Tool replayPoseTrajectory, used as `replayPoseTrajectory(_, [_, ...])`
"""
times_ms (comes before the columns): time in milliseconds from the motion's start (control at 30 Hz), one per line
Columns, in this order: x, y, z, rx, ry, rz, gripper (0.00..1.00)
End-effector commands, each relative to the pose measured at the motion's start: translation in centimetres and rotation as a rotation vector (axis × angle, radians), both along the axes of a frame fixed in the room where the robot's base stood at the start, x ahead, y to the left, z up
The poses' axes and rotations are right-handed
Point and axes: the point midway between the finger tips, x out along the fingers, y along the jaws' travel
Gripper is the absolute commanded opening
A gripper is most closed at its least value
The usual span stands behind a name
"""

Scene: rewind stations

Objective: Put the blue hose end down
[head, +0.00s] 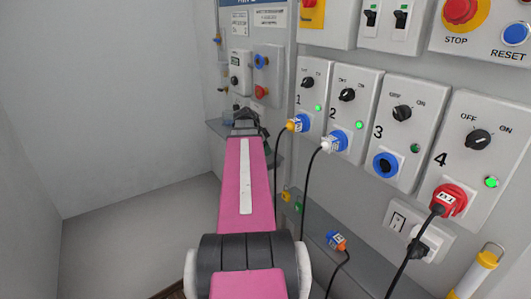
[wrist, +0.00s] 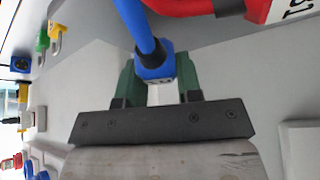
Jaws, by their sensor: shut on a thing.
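The blue hose end (wrist: 154,65) is a blue block with dark marking, in the upper middle of the wrist view. A blue hose (wrist: 135,22) runs from it to the top edge. My gripper (wrist: 160,84) has green fingers, one on each side of the blue hose end, and is shut on it. In the head view my gripper (head: 247,122) is at the far end of my pink arm, near the back wall equipment. The hose end cannot be made out there. What lies directly under it is unclear.
A red labelled block (wrist: 285,10) with a red hose is close by at upper right. A yellow padlock (wrist: 56,32) is at left. Numbered switch boxes, including station 3 (head: 402,125), line the right wall. An orange-and-blue plug (head: 337,241) rests on the ledge (head: 322,226).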

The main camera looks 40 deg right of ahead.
Motion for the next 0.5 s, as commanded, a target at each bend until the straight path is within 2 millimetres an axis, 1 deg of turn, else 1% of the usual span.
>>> replayPoseTrajectory(33, [0.00, 0.01, -0.73, 0.001, 0.001, 0.000, 0.04])
replayPoseTrajectory(133, [0.01, 0.01, -1.41, 0.000, 0.000, 0.000, 0.04])
replayPoseTrajectory(500, [0.01, 0.01, -1.71, 0.000, 0.000, 0.000, 0.04])
